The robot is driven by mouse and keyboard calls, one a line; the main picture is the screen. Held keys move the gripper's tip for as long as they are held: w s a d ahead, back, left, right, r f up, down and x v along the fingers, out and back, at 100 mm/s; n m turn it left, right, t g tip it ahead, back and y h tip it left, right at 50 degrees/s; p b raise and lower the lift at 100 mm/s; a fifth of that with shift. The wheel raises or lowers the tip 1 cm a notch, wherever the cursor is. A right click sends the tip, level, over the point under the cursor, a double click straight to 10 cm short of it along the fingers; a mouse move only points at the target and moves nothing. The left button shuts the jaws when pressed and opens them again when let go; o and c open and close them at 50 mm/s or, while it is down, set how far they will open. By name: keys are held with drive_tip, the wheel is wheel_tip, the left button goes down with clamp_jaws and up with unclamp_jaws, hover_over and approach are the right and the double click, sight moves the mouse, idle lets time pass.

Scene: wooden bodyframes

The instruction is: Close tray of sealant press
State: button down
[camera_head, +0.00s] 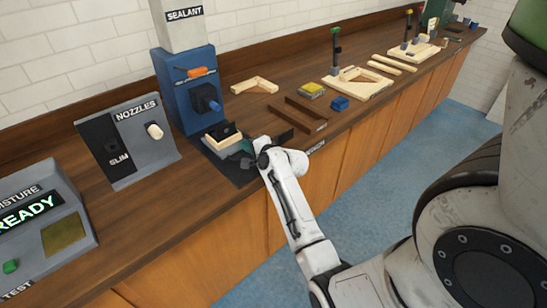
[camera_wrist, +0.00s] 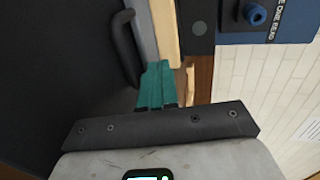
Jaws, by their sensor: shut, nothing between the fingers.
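The sealant press (camera_head: 187,92) is a blue upright unit with a white column marked SEALANT. Its grey tray (camera_head: 211,151) sticks out at the base toward the counter's front and carries a light wooden piece (camera_head: 225,142). In the wrist view, the tray's grey front (camera_wrist: 145,30) has a dark handle (camera_wrist: 125,48), with the wooden piece (camera_wrist: 165,30) behind it. My gripper (camera_head: 245,147) is at the tray's front right. Its teal fingers (camera_wrist: 156,88) are together and empty, beside the handle, close to the tray front. I cannot tell whether they touch it.
The nozzle stand (camera_head: 128,140) is left of the press, with a moisture tester (camera_head: 45,225) farther left. Open blue floor (camera_head: 235,275) runs along the counter.

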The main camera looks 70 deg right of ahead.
drive_tip(key=shift+s+a, duration=0.3)
drive_tip(key=shift+s, duration=0.25)
drive_tip(key=b+v, duration=0.1)
drive_tip(key=v, duration=0.8)
drive_tip(key=shift+s+r, duration=0.15)
drive_tip(key=shift+s, duration=0.05)
